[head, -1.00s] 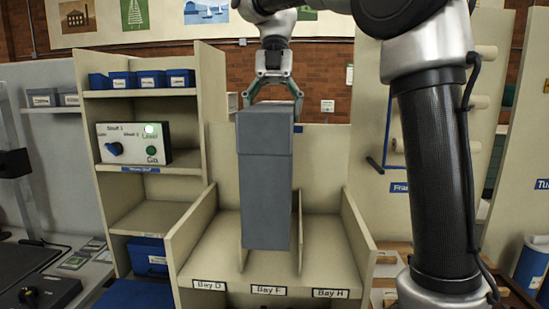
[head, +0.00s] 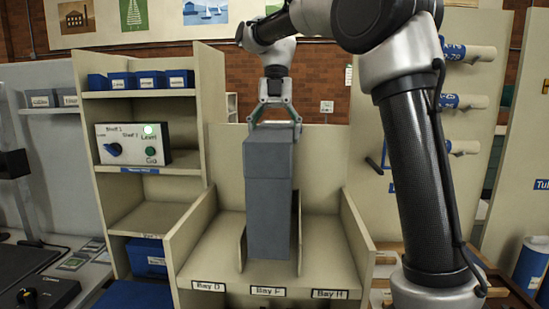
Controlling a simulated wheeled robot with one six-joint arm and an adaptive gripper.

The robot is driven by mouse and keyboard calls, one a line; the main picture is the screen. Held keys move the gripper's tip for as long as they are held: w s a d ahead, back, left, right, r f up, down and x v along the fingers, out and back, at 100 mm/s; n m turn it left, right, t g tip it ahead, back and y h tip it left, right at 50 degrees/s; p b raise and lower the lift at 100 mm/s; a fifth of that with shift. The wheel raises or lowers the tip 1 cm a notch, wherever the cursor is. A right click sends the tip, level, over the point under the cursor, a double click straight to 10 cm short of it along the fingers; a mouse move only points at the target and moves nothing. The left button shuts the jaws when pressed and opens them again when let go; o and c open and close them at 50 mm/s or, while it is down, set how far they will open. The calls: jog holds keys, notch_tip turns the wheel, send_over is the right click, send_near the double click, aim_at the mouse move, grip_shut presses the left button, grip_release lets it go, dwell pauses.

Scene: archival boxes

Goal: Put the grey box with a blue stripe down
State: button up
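A tall grey box (head: 268,205) hangs upright below my gripper (head: 274,122), which is shut on its top end. No blue stripe shows on the faces turned to the camera. The box is at the middle bay of a beige three-bay rack (head: 225,268), over the label Bay F (head: 268,291). It covers much of the middle bay and part of the dividers. I cannot tell whether its lower end touches the bay floor.
Bay D (head: 208,287) on the left and Bay H (head: 329,294) on the right look empty. A shelf unit with blue boxes (head: 150,80) and a control panel (head: 133,145) stands at left. Rolled tubes (head: 470,53) are at right.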

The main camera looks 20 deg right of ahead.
jog(key=shift+w+f, duration=0.15)
jog(key=shift+f, duration=2.8)
jog(key=o, duration=2)
